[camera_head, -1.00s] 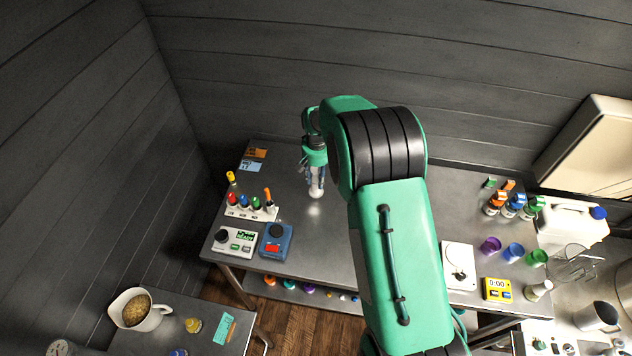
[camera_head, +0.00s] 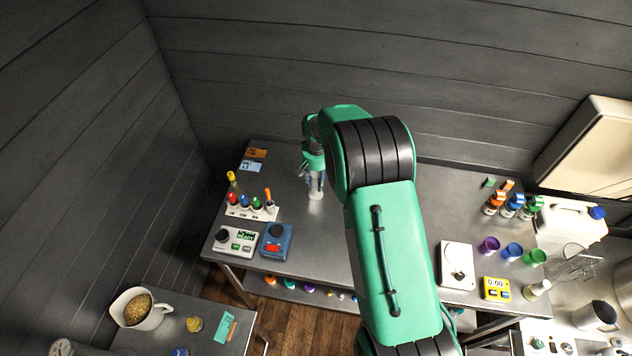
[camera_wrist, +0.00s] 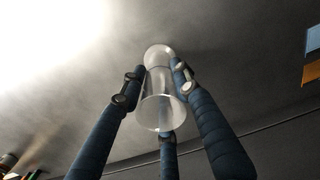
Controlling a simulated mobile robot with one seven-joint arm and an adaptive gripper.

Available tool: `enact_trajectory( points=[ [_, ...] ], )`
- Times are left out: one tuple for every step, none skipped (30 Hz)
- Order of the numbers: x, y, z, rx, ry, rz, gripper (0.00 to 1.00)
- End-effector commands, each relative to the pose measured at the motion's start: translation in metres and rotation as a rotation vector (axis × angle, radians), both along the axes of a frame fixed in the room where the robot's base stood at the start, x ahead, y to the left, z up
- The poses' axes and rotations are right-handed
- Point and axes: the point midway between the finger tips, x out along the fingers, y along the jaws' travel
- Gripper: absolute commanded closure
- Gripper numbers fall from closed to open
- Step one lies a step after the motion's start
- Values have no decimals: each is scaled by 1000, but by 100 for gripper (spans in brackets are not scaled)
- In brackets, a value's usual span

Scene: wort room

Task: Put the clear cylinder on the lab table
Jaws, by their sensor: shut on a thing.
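The clear cylinder (camera_wrist: 158,108) is held between the blue padded fingers of my gripper (camera_wrist: 155,95) in the wrist view. Its round foot (camera_wrist: 158,54) is at the far end, over or on the grey metal surface; I cannot tell if it touches. In the head view my gripper (camera_head: 315,176) points down over the lab table (camera_head: 330,235), and the cylinder's pale foot (camera_head: 316,194) shows below the fingers, close to the tabletop. The cylinder looks upright. My arm hides the middle right part of the table.
A rack with coloured stoppers (camera_head: 252,207), a white device (camera_head: 235,241) and a blue device (camera_head: 276,241) stand left of the gripper. Orange and blue cards (camera_head: 252,160) lie at the back left. Coloured cups (camera_head: 513,251) and a yellow timer (camera_head: 496,289) stand on the right. Tabletop around the cylinder is clear.

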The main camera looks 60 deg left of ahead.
Motion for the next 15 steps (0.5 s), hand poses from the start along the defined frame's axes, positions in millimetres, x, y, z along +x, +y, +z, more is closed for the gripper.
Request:
enact_trajectory(
  points=[
    [0, 0, -2, 0, 0, 0, 96],
    [0, 0, -2, 1, -1, 0, 96],
    [0, 0, -3, 1, -1, 0, 96],
    [0, 0, -3, 1, -1, 0, 96],
    [0, 0, -3, 1, -1, 0, 96],
    [0, 0, -3, 1, -1, 0, 96],
    [0, 0, -4, 1, -1, 0, 96],
    [0, 0, -4, 1, -1, 0, 96],
    [0, 0, -4, 1, -1, 0, 96],
    [0, 0, -4, 1, -1, 0, 96],
    [0, 0, -4, 1, -1, 0, 96],
    [0, 0, -4, 1, -1, 0, 96],
    [0, 0, -5, 1, -1, 0, 96],
    [0, 0, -6, 1, -1, 0, 96],
    [0, 0, -7, 0, 0, 0, 96]
  ],
)
